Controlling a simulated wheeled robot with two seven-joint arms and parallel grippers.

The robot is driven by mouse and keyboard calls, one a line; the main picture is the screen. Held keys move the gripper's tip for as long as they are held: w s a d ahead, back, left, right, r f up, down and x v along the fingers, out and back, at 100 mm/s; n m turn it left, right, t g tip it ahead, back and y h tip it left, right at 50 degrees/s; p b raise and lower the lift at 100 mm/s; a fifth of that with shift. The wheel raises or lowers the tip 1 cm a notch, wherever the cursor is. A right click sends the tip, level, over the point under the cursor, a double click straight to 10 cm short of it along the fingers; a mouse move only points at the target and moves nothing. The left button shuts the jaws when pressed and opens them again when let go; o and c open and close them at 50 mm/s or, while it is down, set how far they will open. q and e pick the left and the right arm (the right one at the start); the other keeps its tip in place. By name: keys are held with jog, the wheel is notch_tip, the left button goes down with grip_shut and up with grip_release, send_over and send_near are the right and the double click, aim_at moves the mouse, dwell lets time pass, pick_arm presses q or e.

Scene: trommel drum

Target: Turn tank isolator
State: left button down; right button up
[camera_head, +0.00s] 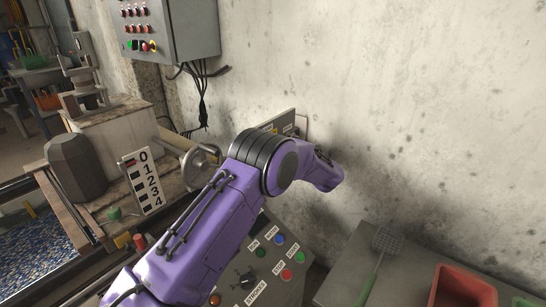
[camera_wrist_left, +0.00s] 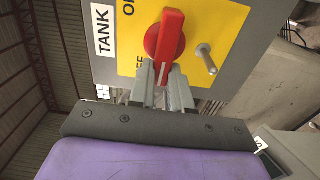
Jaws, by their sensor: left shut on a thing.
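The tank isolator's red handle (camera_wrist_left: 168,38) sits on a yellow plate (camera_wrist_left: 215,35) of a grey panel in the left wrist view. A "TANK" label (camera_wrist_left: 103,30) is to its left, with ON and a partly covered OFF lettered on the plate. The handle stands nearly upright in this view. My left gripper (camera_wrist_left: 163,76) is shut on the handle's lower end. In the head view my purple left arm reaches to the wall and hides the gripper and handle. My right gripper is in neither view.
A metal peg (camera_wrist_left: 206,59) sticks out right of the handle. In the head view, a button console (camera_head: 262,268) lies below my arm, a handwheel (camera_head: 201,165) left of it, a control box (camera_head: 170,28) above, and a red bin (camera_head: 464,287) at lower right.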

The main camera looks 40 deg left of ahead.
pick_arm(q)
jog(key=shift+a+r, duration=0.15)
dwell(0.3)
jog(key=c, duration=1.1)
grip_release()
jog(key=shift+s, duration=0.1)
jog(key=shift+o, duration=0.2)
jog(key=shift+f, duration=0.2)
jog(key=w+d, duration=0.1)
jog(key=d, duration=0.9)
jog(key=shift+w+d, duration=0.15)
jog(key=shift+d, duration=0.1)
